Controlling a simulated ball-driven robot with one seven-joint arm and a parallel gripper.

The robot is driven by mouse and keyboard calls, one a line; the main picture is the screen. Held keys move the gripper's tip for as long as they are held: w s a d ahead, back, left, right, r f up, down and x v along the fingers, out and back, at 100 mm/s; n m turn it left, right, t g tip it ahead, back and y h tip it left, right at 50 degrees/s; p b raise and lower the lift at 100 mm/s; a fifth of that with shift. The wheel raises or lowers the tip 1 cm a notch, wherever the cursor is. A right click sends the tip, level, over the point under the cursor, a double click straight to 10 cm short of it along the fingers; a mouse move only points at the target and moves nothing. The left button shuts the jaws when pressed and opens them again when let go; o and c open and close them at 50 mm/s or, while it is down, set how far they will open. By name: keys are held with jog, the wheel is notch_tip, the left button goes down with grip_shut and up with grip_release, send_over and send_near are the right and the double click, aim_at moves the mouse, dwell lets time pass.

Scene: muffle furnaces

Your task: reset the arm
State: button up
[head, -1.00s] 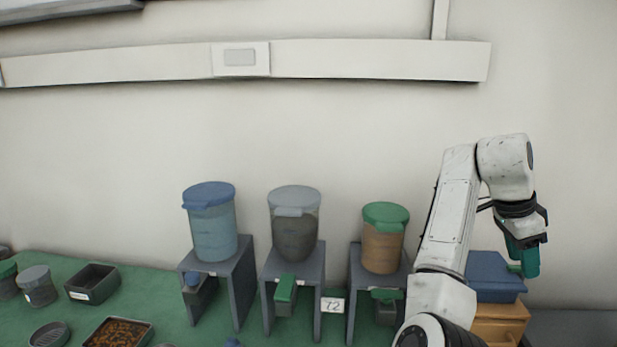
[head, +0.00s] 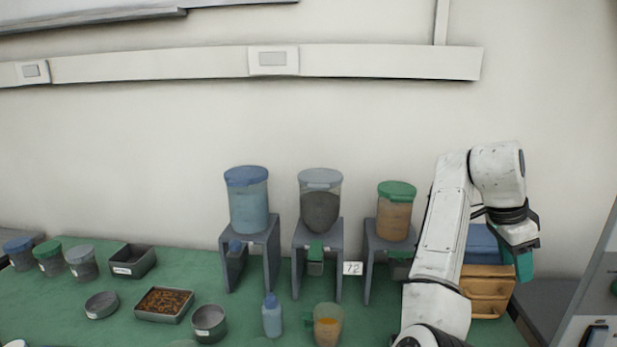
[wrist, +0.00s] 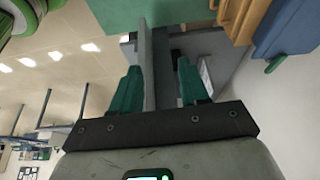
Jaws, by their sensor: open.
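My arm rises at the right of the head view, bent over at the top. My gripper (head: 524,266) hangs at its end, in front of the wall and beside the wooden drawer box (head: 487,290). In the wrist view, my gripper (wrist: 158,88) shows two green fingers spread apart. Nothing is held between them. A grey stand panel shows beyond the fingers, apart from them as far as I can tell.
Three lidded hoppers, blue (head: 248,205), grey (head: 320,205) and green-lidded (head: 395,215), stand on grey stands left of my arm. Trays, jars, a bottle (head: 271,318) and a beaker (head: 328,325) sit on the green mat (head: 60,318). A blue bin (head: 480,242) tops the drawer box.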

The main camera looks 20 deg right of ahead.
jog(key=s+a+f+n+t, duration=0.1)
jog(key=s+a+f+n, duration=0.1)
jog(key=a+f+n, duration=0.35)
jog(key=s+a+f+n+t+h, duration=0.1)
jog(key=s+a+f+n, duration=0.15)
jog(key=f, duration=0.65)
jog(key=s+a+f+n, duration=0.1)
jog(key=a+f+n, duration=0.25)
jog(key=f, duration=0.35)
jog(key=s+a+f+n+y, duration=0.2)
jog(key=s+a+f+n, duration=0.3)
jog(key=a, duration=0.4)
jog(key=s+a+f+n+t+y, duration=0.1)
jog(key=s+a+f+n, duration=0.4)
jog(key=s+a, duration=0.5)
jog(key=shift+f+n+y, duration=0.3)
jog(key=shift+n+y, duration=0.6)
jog(key=shift+n, duration=0.15)
